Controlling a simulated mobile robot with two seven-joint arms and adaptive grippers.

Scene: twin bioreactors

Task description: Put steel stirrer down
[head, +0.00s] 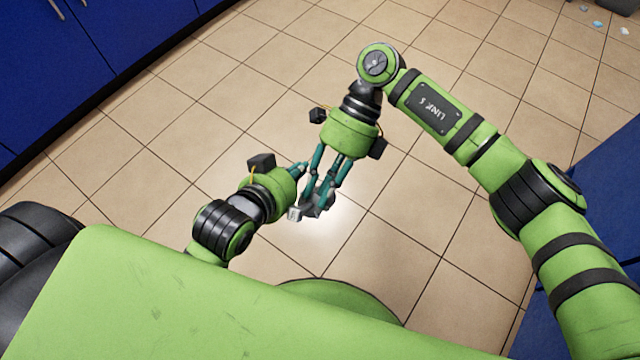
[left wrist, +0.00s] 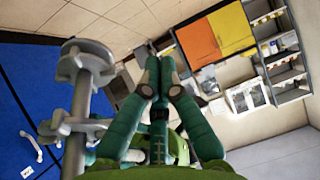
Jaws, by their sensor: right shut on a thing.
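The grey steel stirrer (left wrist: 88,85) stands out at the left of the left wrist view, a shaft with a round disc at its top and a bladed hub lower down. In the head view only a small pale grey end (head: 295,214) shows beside my right gripper (head: 316,208), which points down and is shut on it. The exact grip is hidden by the fingers. My left gripper (head: 303,168) is just left of the right gripper's fingers. In the left wrist view its teal fingers (left wrist: 160,66) are close together with nothing seen between them, apart from the stirrer.
Both grippers are over open tiled floor (head: 430,210). Blue cabinets (head: 110,40) stand at the upper left, and a blue surface (head: 600,190) is at the right edge. The left wrist view shows shelves (left wrist: 285,60) and an orange and yellow panel (left wrist: 215,35).

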